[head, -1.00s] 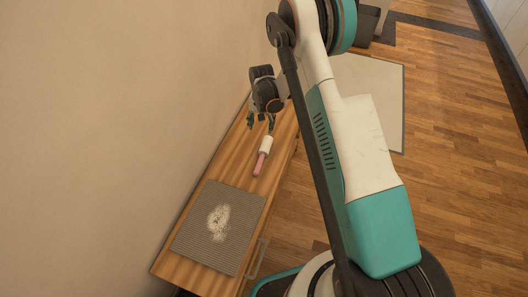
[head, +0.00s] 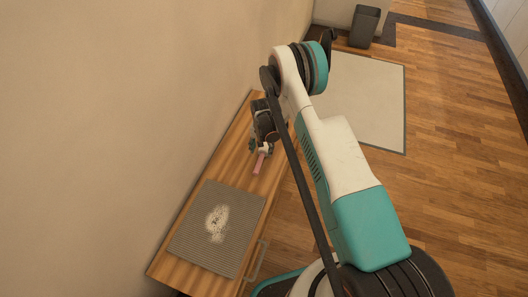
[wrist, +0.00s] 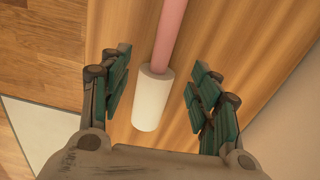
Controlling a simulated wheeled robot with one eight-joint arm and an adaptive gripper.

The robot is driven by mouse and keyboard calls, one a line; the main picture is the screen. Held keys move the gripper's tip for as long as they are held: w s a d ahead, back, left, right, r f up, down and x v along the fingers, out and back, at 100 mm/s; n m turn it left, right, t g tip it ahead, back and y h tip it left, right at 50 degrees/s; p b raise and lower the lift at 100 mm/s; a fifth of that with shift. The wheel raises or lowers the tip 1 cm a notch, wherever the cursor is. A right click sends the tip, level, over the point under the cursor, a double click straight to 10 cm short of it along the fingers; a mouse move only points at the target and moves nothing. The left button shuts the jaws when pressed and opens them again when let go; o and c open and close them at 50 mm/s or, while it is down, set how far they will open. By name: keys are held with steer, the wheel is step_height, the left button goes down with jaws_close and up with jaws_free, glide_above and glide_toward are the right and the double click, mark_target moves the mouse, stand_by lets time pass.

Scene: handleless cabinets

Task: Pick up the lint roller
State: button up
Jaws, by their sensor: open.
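The lint roller lies on the wooden cabinet top, with a white roll (wrist: 152,98) and a pink handle (wrist: 172,32) in the wrist view. In the head view its pink handle (head: 259,163) shows, and my gripper hides part of the roll. My gripper (wrist: 157,88) is open, with one green-padded finger on each side of the white roll. I see a gap between the roll and each finger. In the head view my gripper (head: 261,148) is over the roller's white end. I cannot tell its exact height above the wood.
A grey ribbed mat (head: 240,215) with a pale speckled patch lies on the near part of the cabinet top (head: 165,268). A wall (head: 110,130) runs along the cabinet's left side. A pale rug (head: 365,100) and a dark bin (head: 364,26) are beyond on the floor.

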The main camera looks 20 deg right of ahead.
mark_target(262, 154)
steer(key=f+b, duration=0.2)
steer(key=f, duration=0.3)
steer(key=shift+w+d+f+b, duration=0.15)
steer(key=shift+w+b, duration=0.1)
steer(key=shift+b, duration=0.15)
steer(key=c, duration=1.2)
